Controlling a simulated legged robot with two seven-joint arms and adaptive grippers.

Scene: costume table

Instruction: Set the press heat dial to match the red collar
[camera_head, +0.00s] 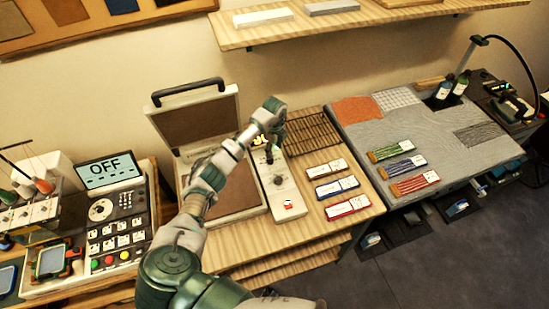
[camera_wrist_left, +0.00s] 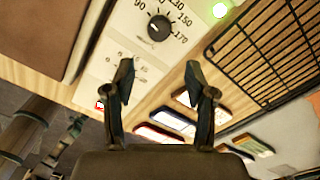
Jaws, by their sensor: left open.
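The heat press stands open, its lid (camera_head: 194,122) raised and its control panel (camera_head: 270,187) on the right. In the left wrist view the black heat dial (camera_wrist_left: 159,27) is ringed by numbers including 90, 130, 150 and 170; I cannot tell its setting for sure. My left gripper (camera_head: 268,146) is over the upper panel. Its open, empty fingers (camera_wrist_left: 158,85) show below the dial in the wrist view, apart from it. A red striped piece, likely the red collar (camera_head: 415,184), lies on the grey mat (camera_head: 372,135). My right gripper is out of view.
A red switch (camera_head: 288,205) sits at the panel's front. A machine with an OFF screen (camera_head: 110,169) stands left; a shelf (camera_head: 300,27) hangs above.

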